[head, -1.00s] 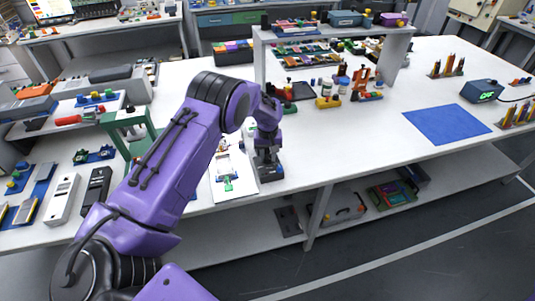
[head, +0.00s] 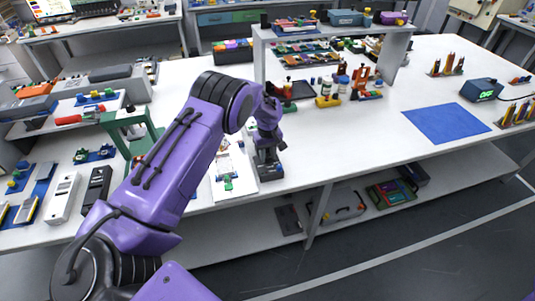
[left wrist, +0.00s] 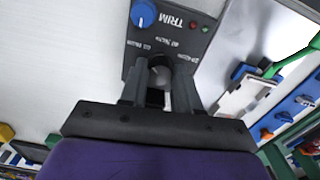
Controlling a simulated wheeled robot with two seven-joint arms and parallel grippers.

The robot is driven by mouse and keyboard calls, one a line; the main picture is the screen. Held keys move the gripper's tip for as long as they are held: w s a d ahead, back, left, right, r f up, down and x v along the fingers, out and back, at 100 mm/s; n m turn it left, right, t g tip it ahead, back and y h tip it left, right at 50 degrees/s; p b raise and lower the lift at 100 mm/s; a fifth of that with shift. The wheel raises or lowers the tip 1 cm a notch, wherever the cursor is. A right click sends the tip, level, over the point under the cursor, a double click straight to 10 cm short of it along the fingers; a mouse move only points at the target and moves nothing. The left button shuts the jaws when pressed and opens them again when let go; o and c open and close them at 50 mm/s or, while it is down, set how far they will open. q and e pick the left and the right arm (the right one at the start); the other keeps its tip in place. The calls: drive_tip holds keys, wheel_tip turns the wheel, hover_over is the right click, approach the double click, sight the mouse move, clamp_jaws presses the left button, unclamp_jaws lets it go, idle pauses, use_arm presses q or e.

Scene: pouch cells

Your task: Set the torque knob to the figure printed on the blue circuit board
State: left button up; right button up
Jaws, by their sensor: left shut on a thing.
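A dark control box (head: 270,172) stands near the front edge of the white table. In the left wrist view the dark control box (left wrist: 172,30) has a blue knob (left wrist: 144,14) beside the word TRIM, and small red and green lights. My left gripper (left wrist: 160,85) is shut on a grey knob (left wrist: 161,70) on this box, below the TRIM knob. The fingers hide most of that knob, and the small printed figures beside it are hard to read. I cannot make out a figure on any blue circuit board. My right gripper is not in view.
A white sheet or tray (head: 219,190) with small parts lies left of the box. A green stand (head: 148,125) is further left. A shelf (head: 262,60) stands behind. A blue mat (head: 445,123) lies on the right, with clear table between.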

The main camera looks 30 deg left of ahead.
sight(268, 156)
use_arm(q)
drive_tip(key=shift+w+a+r, duration=0.1)
drive_tip(key=shift+r, duration=0.05)
drive_tip(key=o, duration=1)
drive_tip(key=shift+o, duration=0.3)
wheel_tip(268, 156, up, 10)
drive_tip(key=b, duration=0.2)
drive_tip(key=shift+r+b, duration=0.15)
drive_tip(key=shift+b, duration=0.2)
